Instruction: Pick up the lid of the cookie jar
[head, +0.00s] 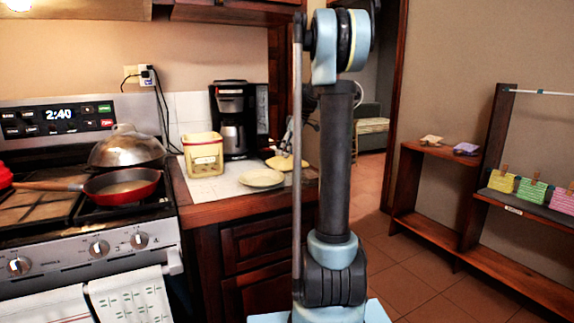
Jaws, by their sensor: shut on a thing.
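The cookie jar (203,160) is a squarish cream container with a yellow rim and a label. It stands open-topped on the counter to the right of the stove. A pale yellow lid (283,162) is over the right end of the counter, right of the jar. My gripper (288,150), small and partly hidden behind my arm, points down at the lid's top and is shut on it. I cannot tell whether the lid touches the counter.
A cream plate (261,178) lies on the counter between jar and lid. A black coffee maker (233,120) stands behind it. The stove at left holds a red pan (122,187) and a domed metal lid (127,148). A wooden shelf (445,152) stands at right; floor between is clear.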

